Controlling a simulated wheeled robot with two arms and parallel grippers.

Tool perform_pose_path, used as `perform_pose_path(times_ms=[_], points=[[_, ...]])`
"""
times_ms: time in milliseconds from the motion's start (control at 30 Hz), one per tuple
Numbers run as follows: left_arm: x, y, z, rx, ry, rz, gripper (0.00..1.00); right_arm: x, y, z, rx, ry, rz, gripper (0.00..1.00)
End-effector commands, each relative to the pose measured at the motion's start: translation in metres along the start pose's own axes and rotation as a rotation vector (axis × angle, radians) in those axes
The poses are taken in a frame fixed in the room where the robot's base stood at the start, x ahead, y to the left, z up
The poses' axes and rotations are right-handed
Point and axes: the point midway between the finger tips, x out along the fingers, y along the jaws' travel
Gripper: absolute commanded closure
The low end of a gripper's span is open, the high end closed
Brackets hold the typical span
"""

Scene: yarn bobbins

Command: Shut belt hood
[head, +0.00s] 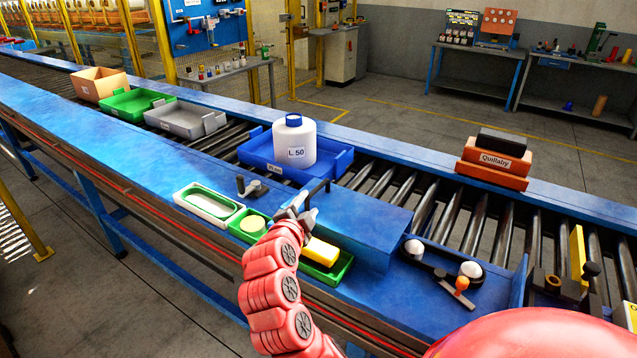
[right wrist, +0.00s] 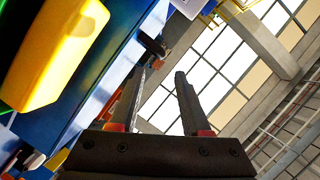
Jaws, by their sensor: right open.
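The belt hood (head: 372,232) looks like a blue, box-like cover at the near edge of the roller conveyor. A black bar handle (head: 318,188) stands at its left end. I cannot tell how far the hood is open. My right gripper (head: 297,204) is just left of the handle, above the green tray. Its two fingers are apart and empty in the right wrist view (right wrist: 160,73). A dark piece (right wrist: 152,44), perhaps the handle, shows beyond the left fingertip there. My left gripper is out of view.
A green tray (head: 341,272) holds a yellow block (head: 321,251) and a round pale piece. A white-green tray (head: 208,203) lies left. A white "L 50" bobbin (head: 294,145) stands in a blue tray behind. A lever with an orange knob (head: 461,284) is right of the hood.

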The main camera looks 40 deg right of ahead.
Motion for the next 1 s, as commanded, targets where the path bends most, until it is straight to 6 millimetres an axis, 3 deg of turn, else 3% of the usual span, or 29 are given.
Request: perform_pose_path(times_ms=[33,200,400,633,1000], points=[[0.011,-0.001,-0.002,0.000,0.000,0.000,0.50,0.012,-0.003,-0.004,-0.003,0.005,0.007,0.53],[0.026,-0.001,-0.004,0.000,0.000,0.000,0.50,0.051,-0.004,-0.004,-0.003,0.003,0.003,0.53],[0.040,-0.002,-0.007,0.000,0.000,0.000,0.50,0.087,-0.003,-0.002,-0.002,0.002,0.002,0.53],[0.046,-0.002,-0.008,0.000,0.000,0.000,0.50,0.107,-0.002,0.000,-0.003,0.000,-0.002,0.53],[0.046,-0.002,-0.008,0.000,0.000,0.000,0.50,0.111,-0.001,0.000,-0.002,-0.001,-0.004,0.55]])
